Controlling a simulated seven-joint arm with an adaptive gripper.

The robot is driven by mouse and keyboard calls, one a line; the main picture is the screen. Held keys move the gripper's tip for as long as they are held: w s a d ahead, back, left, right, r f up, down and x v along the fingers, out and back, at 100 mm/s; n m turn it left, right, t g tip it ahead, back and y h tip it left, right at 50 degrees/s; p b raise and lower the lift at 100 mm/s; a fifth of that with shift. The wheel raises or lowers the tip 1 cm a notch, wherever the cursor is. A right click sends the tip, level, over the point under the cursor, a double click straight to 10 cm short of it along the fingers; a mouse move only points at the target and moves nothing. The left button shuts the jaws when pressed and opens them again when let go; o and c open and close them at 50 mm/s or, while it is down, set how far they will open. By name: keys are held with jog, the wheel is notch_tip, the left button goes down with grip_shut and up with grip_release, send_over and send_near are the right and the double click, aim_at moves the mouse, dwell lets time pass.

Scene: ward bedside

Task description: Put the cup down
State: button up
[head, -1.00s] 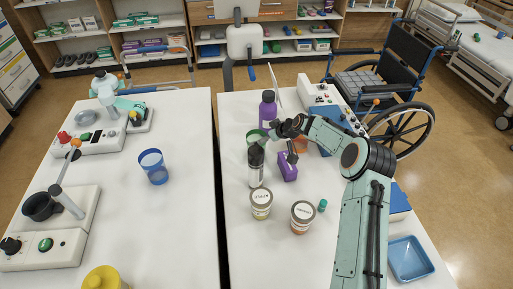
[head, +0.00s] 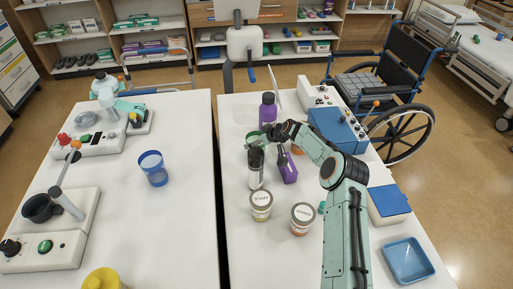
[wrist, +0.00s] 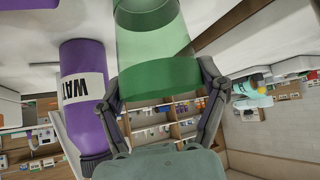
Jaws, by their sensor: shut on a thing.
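The green see-through cup (wrist: 155,75) is between the two fingers of my gripper (wrist: 160,95) in the wrist view, which looks upside down. My gripper is shut on it. In the head view the green cup (head: 254,138) shows only in part, behind the dark-topped bottle and beside my gripper (head: 265,138). It is over the right table (head: 240,225). I cannot tell whether its base touches the table.
A purple bottle (head: 268,110) stands just behind the cup; a dark-topped bottle (head: 256,172) stands in front. The table's front left is clear. A blue cup (head: 153,168) stands on the left table.

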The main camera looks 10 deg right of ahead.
notch_tip(320, 180, up, 10)
jog(key=s+a+f+n+g+y, duration=0.1)
jog(key=s+a+n+g+y, duration=0.35)
jog(key=s+a+n, duration=0.65)
jog(key=s+a+r+n+g, duration=0.2)
jog(key=s+a+r, duration=0.15)
jog(key=s, duration=0.55)
jog(key=s+a+r+n+g+h, duration=0.15)
jog(key=s+a, duration=0.25)
jog(key=s, duration=0.5)
jog(key=s+a+r+n+g, duration=0.1)
jog(key=s+a+r+g, duration=0.25)
jog(key=s, duration=0.55)
jog(key=shift+t, duration=0.25)
jog(key=shift+w+a+f, duration=1.65)
jog(key=shift+w+f, duration=0.05)
jog(key=shift+f, duration=0.5)
jog(key=shift+w+a+f, duration=1.65)
jog(key=shift+f, duration=0.6)
jog(key=shift+w+a+f, duration=1.65)
jog(key=shift+w+f, duration=0.05)
jog(key=shift+f, duration=0.5)
